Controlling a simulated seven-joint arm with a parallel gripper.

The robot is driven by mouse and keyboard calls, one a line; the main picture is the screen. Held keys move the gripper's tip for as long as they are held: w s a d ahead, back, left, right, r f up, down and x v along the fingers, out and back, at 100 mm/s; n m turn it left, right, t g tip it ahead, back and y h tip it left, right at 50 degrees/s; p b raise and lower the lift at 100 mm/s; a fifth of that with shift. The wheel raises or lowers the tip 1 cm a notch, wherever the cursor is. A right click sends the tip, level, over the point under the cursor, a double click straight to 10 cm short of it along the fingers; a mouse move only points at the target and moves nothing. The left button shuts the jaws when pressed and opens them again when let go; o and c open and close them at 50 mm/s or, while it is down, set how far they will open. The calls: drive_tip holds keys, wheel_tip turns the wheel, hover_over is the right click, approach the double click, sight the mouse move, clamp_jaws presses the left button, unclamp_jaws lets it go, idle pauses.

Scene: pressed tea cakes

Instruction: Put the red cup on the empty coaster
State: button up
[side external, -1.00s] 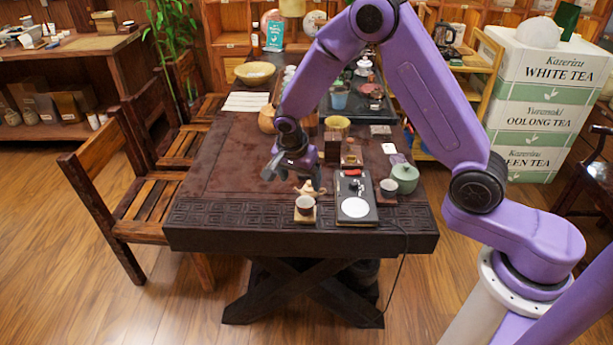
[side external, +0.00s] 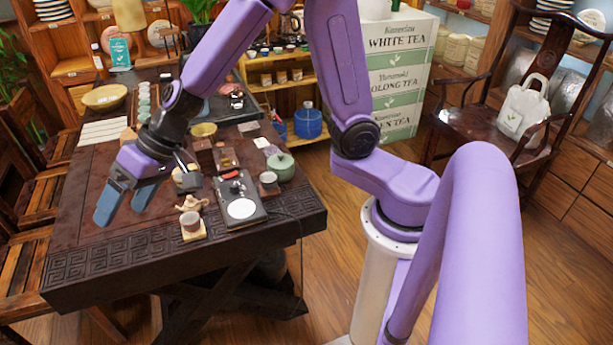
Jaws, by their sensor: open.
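My gripper (side external: 124,203) is open and empty, its two blue-grey fingers pointing down over the left part of the dark table. A small cup (side external: 191,225) stands upright on a light wooden coaster (side external: 195,236) near the front edge, to the right of my gripper. Its outside looks brownish-grey, and I cannot tell if it is the red cup. Another small cup (side external: 268,178) sits on a dark coaster at the right. A flat brownish square (side external: 248,126) farther back has nothing on it and may be a coaster. My wrist hides part of the table's middle.
A small tan teapot (side external: 191,203) stands just behind the front cup. Right of it are a black device (side external: 239,203) with a white disc and a green lidded pot (side external: 280,166). Dark boxes (side external: 205,152) and a yellow bowl (side external: 203,130) stand behind. The table's front left is clear.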

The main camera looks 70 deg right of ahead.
drive_tip(key=s+d+n+g, duration=0.2)
drive_tip(key=s+n+g, duration=0.15)
drive_tip(key=s, duration=0.55)
drive_tip(key=s+d+n+g, duration=0.2)
drive_tip(key=s+n, duration=0.2)
drive_tip(key=s, duration=0.5)
drive_tip(key=s+d+n+h, duration=0.2)
drive_tip(key=s+d+h, duration=0.1)
drive_tip(key=d, duration=0.4)
drive_tip(key=s+d+n+h, duration=0.2)
drive_tip(key=s+d+h, duration=0.1)
drive_tip(key=s+d, duration=0.2)
drive_tip(key=shift+d+f, duration=0.25)
drive_tip(key=shift+d, duration=0.9)
